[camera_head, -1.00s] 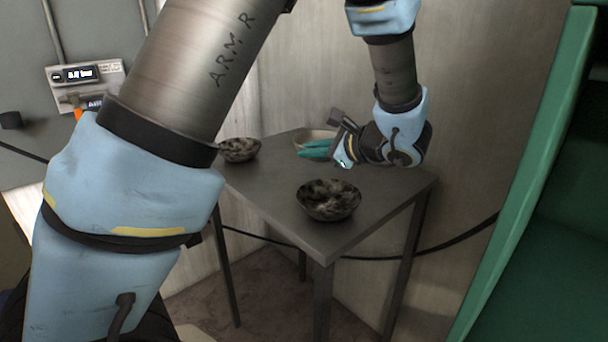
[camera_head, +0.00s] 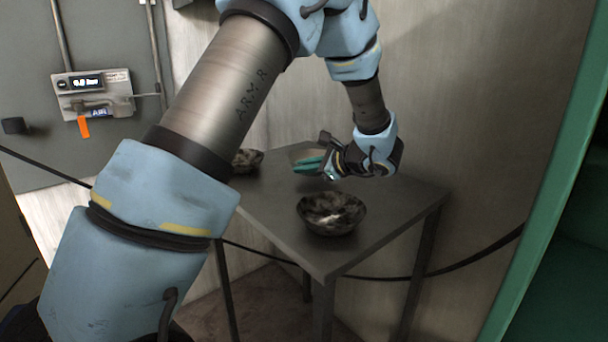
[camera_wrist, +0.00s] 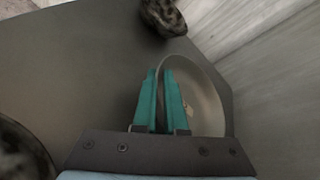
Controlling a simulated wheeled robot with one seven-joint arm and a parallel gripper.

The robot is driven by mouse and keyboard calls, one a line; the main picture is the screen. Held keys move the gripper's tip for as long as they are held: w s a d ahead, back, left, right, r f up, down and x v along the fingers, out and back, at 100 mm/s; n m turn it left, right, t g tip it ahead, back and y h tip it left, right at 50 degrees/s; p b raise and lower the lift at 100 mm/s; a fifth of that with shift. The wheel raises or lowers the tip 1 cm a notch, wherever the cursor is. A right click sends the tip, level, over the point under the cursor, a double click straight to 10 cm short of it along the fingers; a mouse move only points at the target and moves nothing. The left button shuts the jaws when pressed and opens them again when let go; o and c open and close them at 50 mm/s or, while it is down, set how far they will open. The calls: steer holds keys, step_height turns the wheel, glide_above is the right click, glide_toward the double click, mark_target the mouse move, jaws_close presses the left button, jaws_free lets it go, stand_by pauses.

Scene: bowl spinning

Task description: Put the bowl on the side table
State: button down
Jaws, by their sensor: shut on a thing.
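The side table (camera_head: 270,215) is a dark grey, thin-legged table by the wall. My gripper (camera_head: 308,163) has teal fingers and is at the table's back edge. It is shut on the rim of a pale beige bowl (camera_head: 303,151), mostly hidden behind the fingers in the head view.
A mottled dark bowl (camera_head: 331,213) stands at the table's front. Another mottled bowl (camera_head: 247,160) stands at the left, partly hidden by my arm. A wall panel (camera_head: 95,90) is at the left and a green frame (camera_head: 545,170) at the right. The tabletop between the bowls is clear.

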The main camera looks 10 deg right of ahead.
steer(key=shift+f, duration=1.05)
steer(key=c, duration=1)
jaws_free()
steer(key=shift+o, duration=0.2)
steer(key=b+v, duration=0.1)
steer(key=v, duration=1.1)
